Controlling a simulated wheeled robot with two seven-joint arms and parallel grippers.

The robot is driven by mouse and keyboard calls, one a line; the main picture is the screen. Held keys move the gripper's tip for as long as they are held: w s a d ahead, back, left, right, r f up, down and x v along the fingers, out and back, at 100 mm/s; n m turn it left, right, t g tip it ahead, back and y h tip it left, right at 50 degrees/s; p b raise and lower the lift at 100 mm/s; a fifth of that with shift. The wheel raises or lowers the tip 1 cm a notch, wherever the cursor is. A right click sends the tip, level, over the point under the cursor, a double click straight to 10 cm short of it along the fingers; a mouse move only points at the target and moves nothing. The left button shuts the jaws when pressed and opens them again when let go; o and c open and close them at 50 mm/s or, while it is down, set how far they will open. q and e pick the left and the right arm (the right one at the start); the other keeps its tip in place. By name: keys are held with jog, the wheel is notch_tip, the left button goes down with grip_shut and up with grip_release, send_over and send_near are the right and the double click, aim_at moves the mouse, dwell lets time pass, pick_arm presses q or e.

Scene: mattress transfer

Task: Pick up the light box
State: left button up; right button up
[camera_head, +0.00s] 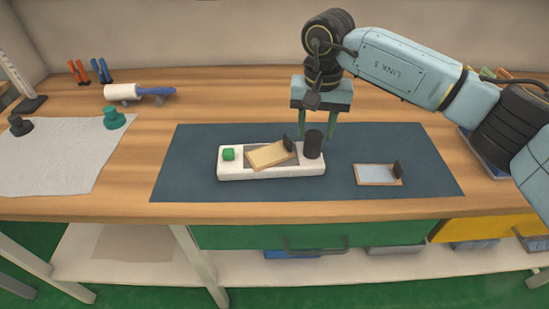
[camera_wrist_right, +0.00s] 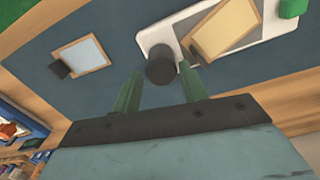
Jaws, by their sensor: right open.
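A white light box (camera_head: 272,174) lies flat on the dark blue mat (camera_head: 200,185). It has a green button (camera_head: 229,154) at its left end and a black cylinder (camera_head: 313,144) at its right end. A wood-framed tan plate (camera_head: 268,154) with a dark tab lies askew over its grey panel. My right gripper (camera_head: 321,137) is open, pointing down at the box's right end by the cylinder. In the right wrist view, the cylinder (camera_wrist_right: 160,65) shows in line with the gap between the open fingers; I cannot tell whether they touch it. My left gripper is out of view.
A small wood-framed pale blue plate (camera_head: 378,174) with a dark tab lies on the mat at right. A grey cloth (camera_head: 60,160) with dark and green knobs, a roller (camera_head: 125,92) and pliers (camera_head: 90,72) are at left. The mat's left part is clear.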

aim_at(314, 135)
notch_tip(314, 135, down, 4)
jog(key=shift+r, duration=0.1)
jog(key=shift+f, duration=0.5)
jog(key=shift+c, duration=0.4)
jog(key=shift+w+a+r, duration=0.1)
jog(key=c, duration=0.8)
notch_tip(314, 135, up, 9)
jog(key=shift+f, duration=0.1)
jog(key=shift+c, duration=0.2)
jog(key=shift+r+p, duration=0.3)
jog(key=shift+r, duration=0.35)
jog(key=shift+f, duration=0.15)
